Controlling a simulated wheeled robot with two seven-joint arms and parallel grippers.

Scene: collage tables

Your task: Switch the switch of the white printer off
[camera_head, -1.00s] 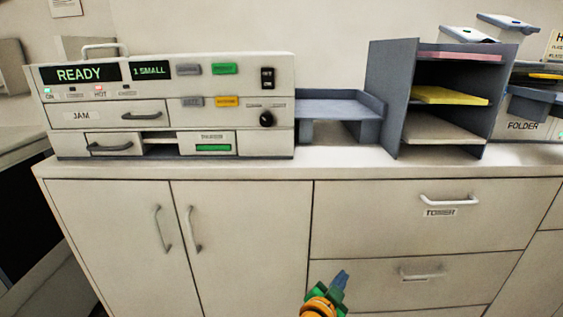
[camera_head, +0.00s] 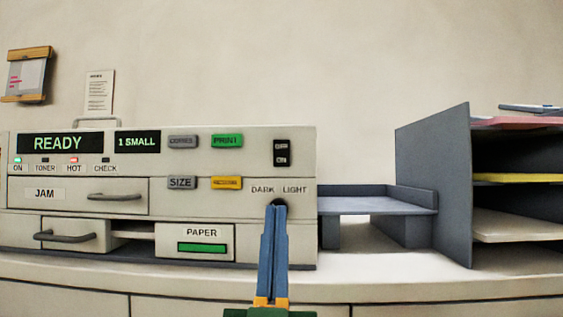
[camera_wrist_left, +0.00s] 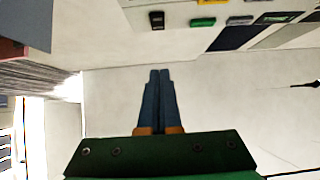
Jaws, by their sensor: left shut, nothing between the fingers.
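The white printer (camera_head: 75,210) stands on the counter at the left in the head view. Its display (camera_head: 58,144) reads READY, and the light above ON is lit green. The black switch (camera_head: 281,153), with two labelled halves, is on the upper right of the printer's front. My left gripper (camera_head: 279,208) has its blue fingers shut and empty. In the head view its tips overlap the dark/light knob, below the switch. In the left wrist view the fingertips (camera_wrist_left: 160,72) point toward the switch (camera_wrist_left: 157,20), with a gap between. My right gripper is not in view.
A blue-grey output tray (camera_head: 380,200) juts from the printer's right side. A grey paper shelf (camera_head: 435,185) stands further right. The counter (camera_head: 400,270) is bare in front of them.

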